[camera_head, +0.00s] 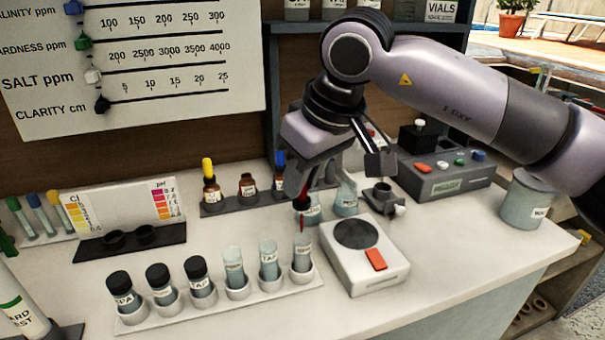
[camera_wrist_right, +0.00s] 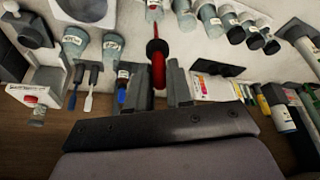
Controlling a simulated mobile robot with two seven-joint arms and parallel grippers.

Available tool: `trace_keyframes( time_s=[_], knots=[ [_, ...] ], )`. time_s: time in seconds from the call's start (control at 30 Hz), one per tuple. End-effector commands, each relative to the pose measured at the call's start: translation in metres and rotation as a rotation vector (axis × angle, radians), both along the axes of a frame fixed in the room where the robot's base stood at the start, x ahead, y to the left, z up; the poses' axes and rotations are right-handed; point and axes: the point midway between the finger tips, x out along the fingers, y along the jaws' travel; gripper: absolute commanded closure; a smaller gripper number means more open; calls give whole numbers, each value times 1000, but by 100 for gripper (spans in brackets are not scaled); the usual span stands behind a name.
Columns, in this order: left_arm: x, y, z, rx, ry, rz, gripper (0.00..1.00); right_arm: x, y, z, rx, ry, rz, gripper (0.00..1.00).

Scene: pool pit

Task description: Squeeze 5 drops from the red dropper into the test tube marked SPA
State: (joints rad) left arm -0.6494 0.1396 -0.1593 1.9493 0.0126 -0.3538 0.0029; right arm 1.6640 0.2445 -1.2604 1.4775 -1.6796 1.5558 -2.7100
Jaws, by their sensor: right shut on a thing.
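The red dropper (camera_head: 301,204) hangs tip down in my right gripper (camera_head: 318,178), above the rightmost open test tube (camera_head: 302,252) in the white rack (camera_head: 225,303). In the right wrist view the red dropper (camera_wrist_right: 157,62) sits between the shut fingers (camera_wrist_right: 160,85), its tip pointing towards that tube (camera_wrist_right: 154,10). The tip is at or just over the tube's mouth; I cannot tell if it is inside. This tube's label is too small to read surely. A black-capped tube (camera_head: 127,299) at the rack's left end seems marked SPA. My left gripper is not in view.
A white device with a dark disc and orange button (camera_head: 375,259) stands just right of the rack. Behind are a bottle with a yellow dropper (camera_head: 210,188), an open brown bottle (camera_head: 248,187) and a blue dropper (camera_head: 280,163). A grey box with coloured buttons (camera_head: 447,180) stands back right.

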Motion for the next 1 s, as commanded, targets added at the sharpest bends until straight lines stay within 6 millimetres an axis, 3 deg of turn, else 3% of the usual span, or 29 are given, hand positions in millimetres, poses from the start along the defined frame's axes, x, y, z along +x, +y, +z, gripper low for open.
trace_keyframes(
  time_s=[0.43, 1.0],
  knots=[
    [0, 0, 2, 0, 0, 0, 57, 0, 0, 3, 0, 0, 0, 86],
    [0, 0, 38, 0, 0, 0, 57, 0, 0, 48, 0, 0, 0, 86]
  ],
)
